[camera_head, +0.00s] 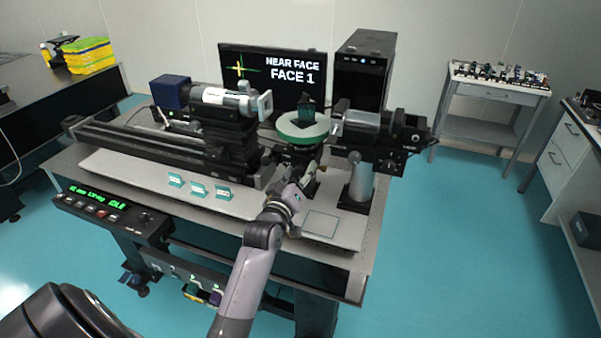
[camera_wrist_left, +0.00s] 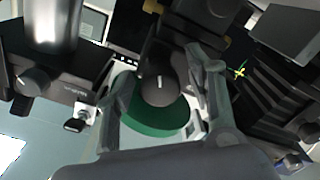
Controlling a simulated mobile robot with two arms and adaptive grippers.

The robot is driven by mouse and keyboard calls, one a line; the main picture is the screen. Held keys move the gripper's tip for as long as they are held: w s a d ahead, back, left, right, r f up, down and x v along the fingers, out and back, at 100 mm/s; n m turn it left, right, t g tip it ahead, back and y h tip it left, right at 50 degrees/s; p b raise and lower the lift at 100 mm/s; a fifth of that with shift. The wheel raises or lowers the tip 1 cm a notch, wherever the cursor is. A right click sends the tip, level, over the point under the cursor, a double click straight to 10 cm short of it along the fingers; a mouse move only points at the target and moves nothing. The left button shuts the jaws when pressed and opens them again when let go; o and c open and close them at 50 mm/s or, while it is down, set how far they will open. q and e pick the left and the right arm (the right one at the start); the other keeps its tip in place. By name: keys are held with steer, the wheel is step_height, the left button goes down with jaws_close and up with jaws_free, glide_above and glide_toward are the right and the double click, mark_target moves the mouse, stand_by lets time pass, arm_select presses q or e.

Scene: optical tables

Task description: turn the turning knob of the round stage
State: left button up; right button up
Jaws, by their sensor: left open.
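The round stage (camera_head: 303,128) has a green and white ring and stands on the optical table, with a dark block on top. In the left wrist view its green disc (camera_wrist_left: 160,130) shows behind a dark round knob (camera_wrist_left: 158,90) with a white mark. I take this as the turning knob; the head view does not show it clearly. My left gripper (camera_head: 308,182) is just in front of and below the stage. In the wrist view the left gripper (camera_wrist_left: 162,68) is open, with one finger on each side of the knob. I cannot tell whether either finger touches it.
A barrel instrument (camera_head: 225,98) stands left of the stage and another (camera_head: 365,125) right of it. A monitor (camera_head: 272,78) reads "NEAR FACE FACE 1". Several small teal holders (camera_head: 198,190) and a control panel (camera_head: 110,212) are at the front left.

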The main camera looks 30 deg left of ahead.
arm_select(q)
steer(key=shift+c, duration=0.4)
steer(key=c, duration=1.1)
steer(key=shift+m+p, duration=0.4)
steer(key=shift+m, duration=0.4)
steer(key=o, duration=1.2)
steer(key=v, duration=1.2)
steer(key=shift+s, duration=0.1)
steer(key=shift+f, duration=0.1)
